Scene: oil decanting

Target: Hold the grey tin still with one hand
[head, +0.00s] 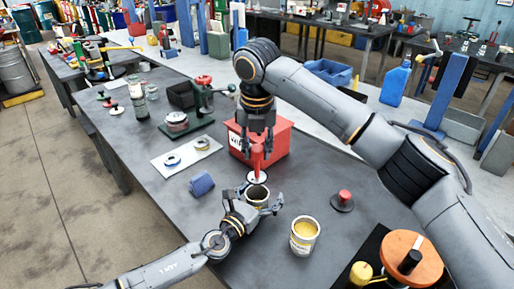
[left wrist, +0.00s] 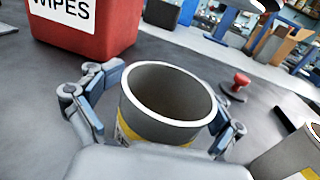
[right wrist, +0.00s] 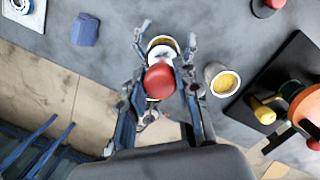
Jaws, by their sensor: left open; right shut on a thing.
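The grey tin (head: 258,196) stands upright on the dark table, its mouth open upward. My left gripper (head: 253,205) is low at the table with its fingers spread around the tin. In the left wrist view the grey tin (left wrist: 162,112) sits between the two open fingers, and its dark inside shows. My right gripper (head: 257,142) is above the tin, shut on a red-handled piece (head: 257,158) with a pale round disc below it. In the right wrist view the red handle (right wrist: 160,80) is between the fingers and partly covers the tin.
A red wipes box (head: 272,141) stands just behind. An open tin with yellow contents (head: 304,234) is at the right of the grey tin. A red-knobbed piece (head: 343,199) and a blue block (head: 201,184) lie nearby. A white mat (head: 186,158) is at the left.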

